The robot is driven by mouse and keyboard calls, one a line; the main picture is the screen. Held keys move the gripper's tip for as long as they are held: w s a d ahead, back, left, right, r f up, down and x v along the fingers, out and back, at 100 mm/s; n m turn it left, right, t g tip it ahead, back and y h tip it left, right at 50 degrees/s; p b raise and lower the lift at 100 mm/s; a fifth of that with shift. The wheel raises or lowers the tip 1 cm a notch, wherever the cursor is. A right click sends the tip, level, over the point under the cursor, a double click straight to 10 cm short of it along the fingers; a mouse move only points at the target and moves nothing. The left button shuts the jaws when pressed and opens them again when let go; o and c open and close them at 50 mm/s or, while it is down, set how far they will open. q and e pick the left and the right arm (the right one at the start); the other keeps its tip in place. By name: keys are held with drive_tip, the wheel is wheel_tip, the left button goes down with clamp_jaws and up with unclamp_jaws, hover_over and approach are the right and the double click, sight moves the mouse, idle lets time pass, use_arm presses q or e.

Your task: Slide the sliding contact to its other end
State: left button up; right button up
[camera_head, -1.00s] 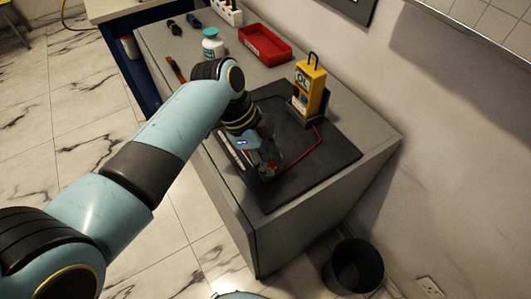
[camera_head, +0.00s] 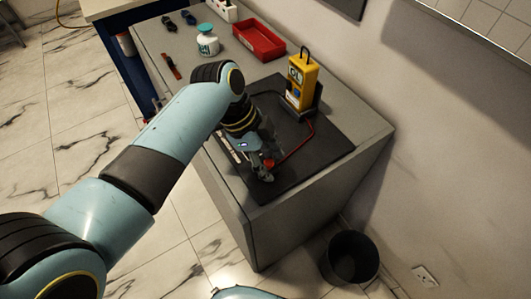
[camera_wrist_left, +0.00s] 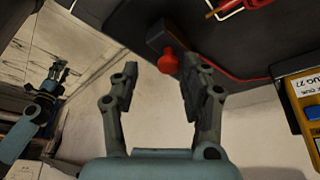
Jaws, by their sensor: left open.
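The sliding contact looks to be a red knob (camera_wrist_left: 168,62) on a dark block (camera_wrist_left: 163,38) in the left wrist view. In the head view a bit of red (camera_head: 270,162) shows beside my left gripper (camera_head: 264,170). In the left wrist view my left gripper (camera_wrist_left: 159,68) is open, its fingertips on either side of the knob, which sits closer to the right-hand finger. I cannot tell whether they touch. The rail under the contact is mostly hidden by my left arm. My right gripper (camera_wrist_left: 58,74) shows small at the left of the wrist view, its jaw state unclear.
A yellow meter (camera_head: 301,80) stands on the black mat (camera_head: 325,140), with a red wire (camera_head: 298,150) running from it toward the contact. A red tray (camera_head: 259,42) and a white jar (camera_head: 208,44) stand farther back. A black bin (camera_head: 350,258) is on the floor.

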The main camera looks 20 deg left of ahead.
use_arm(q)
drive_tip(key=v, duration=1.1)
drive_tip(key=shift+r, duration=0.4)
drive_tip(key=shift+s+a, duration=0.15)
